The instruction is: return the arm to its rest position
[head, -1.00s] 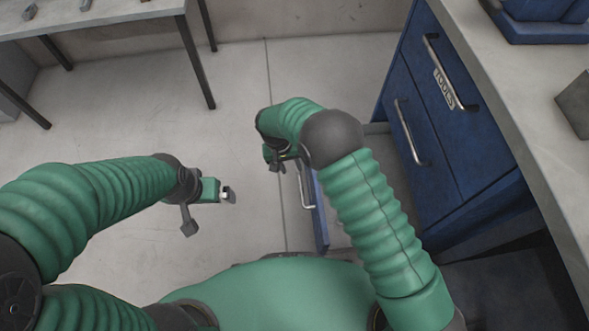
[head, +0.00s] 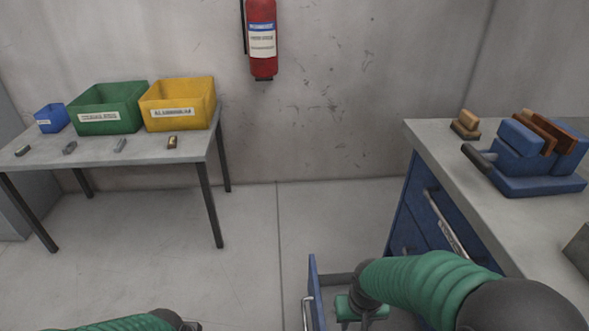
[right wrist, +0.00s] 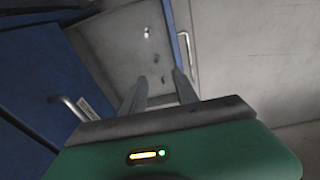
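My right arm reaches in from the lower right in the head view, bent, with its green sleeve and dark wrist. My right gripper (head: 358,314) hangs at the bottom edge, over the pulled-out drawer (head: 313,282). In the right wrist view its two grey fingers (right wrist: 160,80) stand apart with nothing between them. The drawer's grey floor (right wrist: 118,42) lies beyond them, with small bits (right wrist: 147,33) too small to identify. Of my left arm only part of the green sleeve and dark wrist show at the lower left; its gripper is out of frame.
The blue cabinet (head: 420,210) with its grey worktop (head: 440,150) stands on the right, carrying a blue fixture (head: 540,185). A table (head: 190,152) at the left holds blue, green and yellow bins and several small pieces. A fire extinguisher (head: 262,40) hangs on the wall. The floor between is clear.

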